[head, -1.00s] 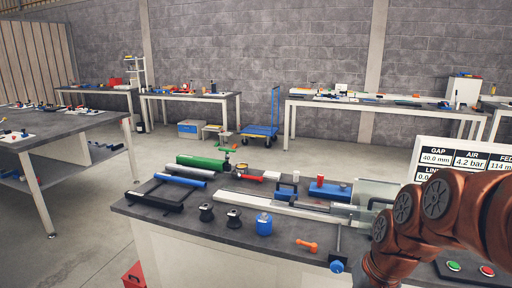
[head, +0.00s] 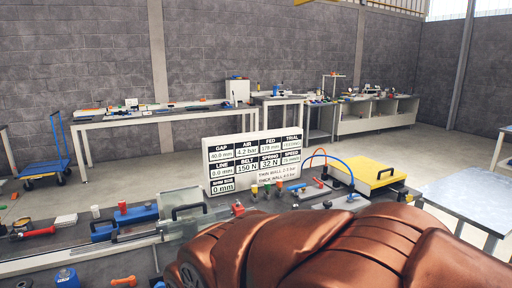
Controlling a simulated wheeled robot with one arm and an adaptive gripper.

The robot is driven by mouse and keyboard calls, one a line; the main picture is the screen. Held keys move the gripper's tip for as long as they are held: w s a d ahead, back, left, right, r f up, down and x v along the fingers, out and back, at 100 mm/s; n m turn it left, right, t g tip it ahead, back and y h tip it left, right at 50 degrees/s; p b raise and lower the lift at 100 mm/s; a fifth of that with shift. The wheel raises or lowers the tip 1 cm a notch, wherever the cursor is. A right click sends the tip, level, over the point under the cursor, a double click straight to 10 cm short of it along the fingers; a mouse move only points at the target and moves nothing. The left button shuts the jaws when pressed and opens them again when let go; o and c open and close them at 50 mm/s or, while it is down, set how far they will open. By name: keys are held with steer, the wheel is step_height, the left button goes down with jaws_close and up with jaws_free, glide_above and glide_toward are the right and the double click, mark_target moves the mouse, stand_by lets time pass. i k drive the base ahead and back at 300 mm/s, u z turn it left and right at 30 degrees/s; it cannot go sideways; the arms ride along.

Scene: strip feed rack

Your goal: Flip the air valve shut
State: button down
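A small fitting with a red lever (head: 320,183) sits on the bench behind my arm, near the orange and blue air hoses (head: 340,160). It looks like the air valve, but it is too small to tell which way its lever is set. The white readout board (head: 252,160) beside it shows AIR at 4.2 bar. My copper-coloured arm fills the bottom right of the head view and hides part of the bench. My gripper is out of view.
A yellow-topped box (head: 365,172) with a black handle stands right of the hoses. Several small coloured caps stand before the board. A clear guard (head: 183,222) and a blue block (head: 137,214) are at left. A grey table (head: 470,195) stands at the right.

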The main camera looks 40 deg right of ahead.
mark_target(321, 184)
steer(key=z, duration=2.4)
steer(key=i, duration=1.2)
steer(key=u, duration=1.8)
